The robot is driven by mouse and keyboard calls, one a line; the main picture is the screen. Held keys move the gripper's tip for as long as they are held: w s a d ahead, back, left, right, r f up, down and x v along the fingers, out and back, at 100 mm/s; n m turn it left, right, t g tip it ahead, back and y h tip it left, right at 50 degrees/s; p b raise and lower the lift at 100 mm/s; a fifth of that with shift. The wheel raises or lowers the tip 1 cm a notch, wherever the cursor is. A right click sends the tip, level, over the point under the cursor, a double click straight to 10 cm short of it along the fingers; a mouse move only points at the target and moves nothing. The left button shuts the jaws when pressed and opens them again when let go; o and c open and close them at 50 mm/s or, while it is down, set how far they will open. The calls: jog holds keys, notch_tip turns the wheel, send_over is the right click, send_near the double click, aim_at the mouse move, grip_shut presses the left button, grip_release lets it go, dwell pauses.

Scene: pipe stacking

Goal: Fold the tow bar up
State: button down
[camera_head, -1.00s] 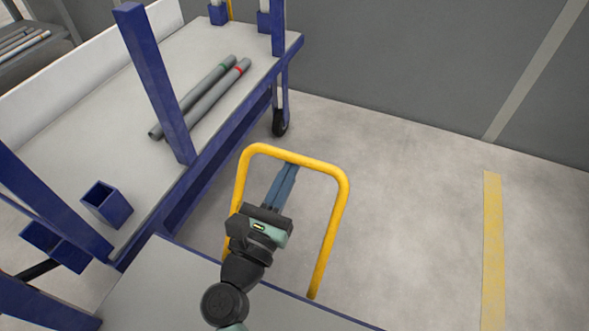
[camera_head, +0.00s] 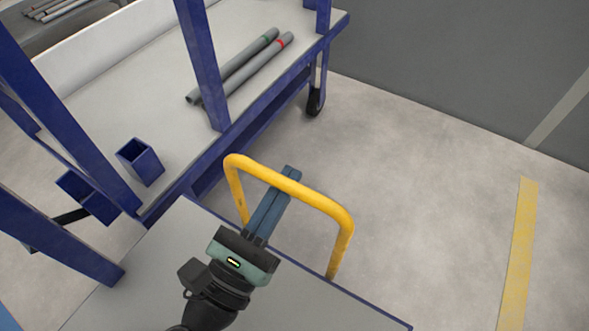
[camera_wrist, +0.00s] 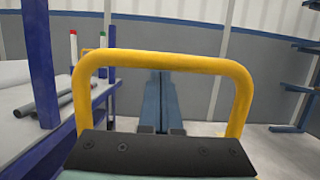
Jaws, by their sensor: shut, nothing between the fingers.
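The yellow U-shaped tow bar (camera_head: 305,193) stands at the edge of a grey platform, tilted upward. It also frames the wrist view (camera_wrist: 165,59). My gripper (camera_head: 289,172) is shut and empty, its two blue-grey fingers side by side. The fingers pass through the loop beneath the bar's crosspiece, with the tips showing beyond it. In the wrist view the fingers (camera_wrist: 161,95) run between the two legs. Whether they touch the crosspiece I cannot tell. The bar's lower ends are partly hidden by the platform and my gripper.
The grey platform (camera_head: 330,305) lies under my gripper. A blue-framed cart (camera_head: 235,130) at left carries two grey pipes, one green-banded (camera_head: 235,65) and one red-banded (camera_head: 250,70). A blue square holder (camera_head: 140,162) stands on it. The floor at right (camera_head: 430,210) is clear.

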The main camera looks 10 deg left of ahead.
jog(key=shift+s+a, duration=0.1)
jog(key=shift+s, duration=0.25)
dwell(0.3)
jog(key=p+v, duration=0.1)
jog(key=v, duration=1.2)
jog(key=shift+p, duration=0.35)
jog(key=shift+r, duration=0.1)
